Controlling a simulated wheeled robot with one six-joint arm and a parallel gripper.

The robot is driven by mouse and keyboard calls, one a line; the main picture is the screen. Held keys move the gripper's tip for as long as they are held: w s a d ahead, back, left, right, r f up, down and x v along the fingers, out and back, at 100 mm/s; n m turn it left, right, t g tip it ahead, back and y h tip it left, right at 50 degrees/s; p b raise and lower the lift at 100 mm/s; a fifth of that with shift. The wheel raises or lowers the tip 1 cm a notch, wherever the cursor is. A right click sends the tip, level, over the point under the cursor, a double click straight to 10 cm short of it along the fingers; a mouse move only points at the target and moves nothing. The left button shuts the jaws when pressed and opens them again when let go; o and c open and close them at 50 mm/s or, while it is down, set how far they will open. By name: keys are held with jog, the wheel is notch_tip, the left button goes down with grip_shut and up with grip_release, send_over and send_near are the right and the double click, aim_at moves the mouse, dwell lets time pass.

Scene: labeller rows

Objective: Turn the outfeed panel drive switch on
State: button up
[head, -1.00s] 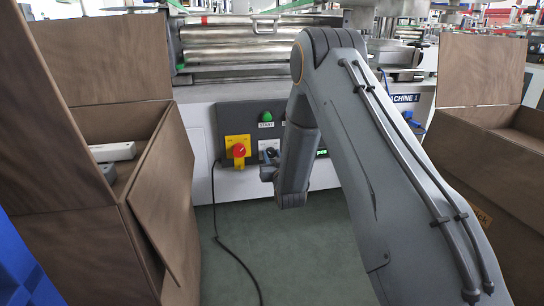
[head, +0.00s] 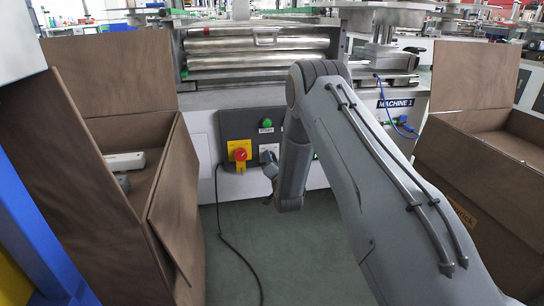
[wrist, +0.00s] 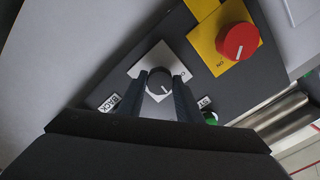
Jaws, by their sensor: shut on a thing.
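The dark grey control panel (head: 230,128) is on the front of the white machine. In the wrist view, a black rotary switch with a white pointer line (wrist: 158,88) sits on a white square plate (wrist: 140,68). My gripper (wrist: 160,79) is shut on this switch, one finger on each side. The pointer line slants toward the lower right of the wrist view. In the head view, my gripper (head: 268,168) is at the panel's white plate (head: 268,150), and my arm hides the panel's right part.
A red knob on a yellow plate (head: 240,155) is close beside the switch, and a green START button (head: 266,124) is above it. A black cable (head: 222,225) hangs to the floor. Open brown boxes stand left (head: 165,215) and right (head: 460,165). Green floor lies between.

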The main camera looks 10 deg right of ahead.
jog(key=shift+m+p, duration=2.15)
jog(key=shift+m, duration=1.75)
jog(key=o, duration=1)
jog(key=shift+d, duration=0.1)
jog(key=shift+o, duration=0.2)
jog(key=s+p, duration=0.3)
jog(key=s, duration=0.4)
jog(key=shift+s, duration=0.4)
